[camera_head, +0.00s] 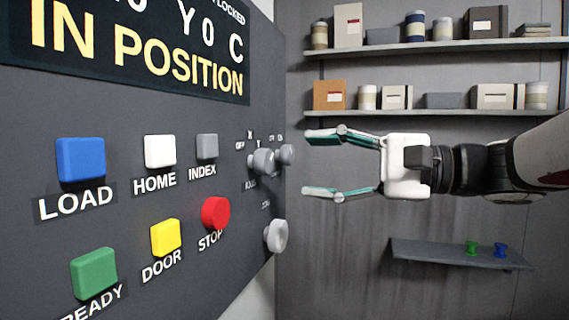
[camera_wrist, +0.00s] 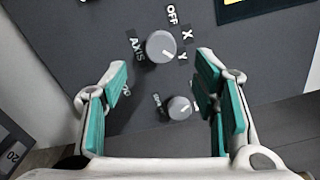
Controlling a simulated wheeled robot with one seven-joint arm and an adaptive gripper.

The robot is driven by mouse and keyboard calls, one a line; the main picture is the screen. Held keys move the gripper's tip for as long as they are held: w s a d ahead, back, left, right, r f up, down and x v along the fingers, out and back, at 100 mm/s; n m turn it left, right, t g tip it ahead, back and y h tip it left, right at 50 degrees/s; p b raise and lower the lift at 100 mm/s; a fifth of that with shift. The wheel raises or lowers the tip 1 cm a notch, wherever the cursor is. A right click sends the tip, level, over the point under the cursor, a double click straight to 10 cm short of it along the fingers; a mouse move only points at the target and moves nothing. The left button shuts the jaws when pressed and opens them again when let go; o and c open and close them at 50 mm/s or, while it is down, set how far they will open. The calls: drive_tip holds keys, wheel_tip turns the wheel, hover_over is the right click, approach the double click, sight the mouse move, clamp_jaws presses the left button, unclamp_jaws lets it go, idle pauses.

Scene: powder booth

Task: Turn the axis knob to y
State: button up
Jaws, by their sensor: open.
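The axis knob (camera_wrist: 158,44) is a round grey dial on the dark panel, ringed by the labels OFF, X, Y and AXIS in the wrist view. Its white mark points to the lower right, on the side of the Y label; I cannot tell whether it is exactly on Y. In the head view the axis knob (camera_head: 263,161) sits at the panel's right part. My gripper (camera_head: 310,164) is open and empty, facing the panel and apart from it. In the wrist view its fingertips (camera_wrist: 163,75) spread to either side below the axis knob, not touching it.
A smaller grey knob (camera_wrist: 180,108) is near the axis knob. A larger grey knob (camera_head: 276,235) is lower on the panel. The red STOP button (camera_head: 215,212) and grey INDEX button (camera_head: 207,146) are left of the knobs. Shelves (camera_head: 440,112) with boxes and jars line the back wall.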

drive_tip(key=shift+v, duration=2)
drive_tip(key=s+a+f+n+g+h, duration=0.3)
drive_tip(key=s+f+h, duration=0.5)
drive_tip(key=s+f, duration=0.65)
drive_tip(key=s+d+f+n+t+h, duration=0.1)
drive_tip(key=s+d+f+n+h, duration=0.3)
drive_tip(key=d+f+h, duration=0.5)
drive_tip(key=d+f, duration=0.1)
drive_tip(key=d, duration=0.2)
drive_tip(key=shift+d+f, duration=0.15)
drive_tip(key=shift+f, duration=0.25)
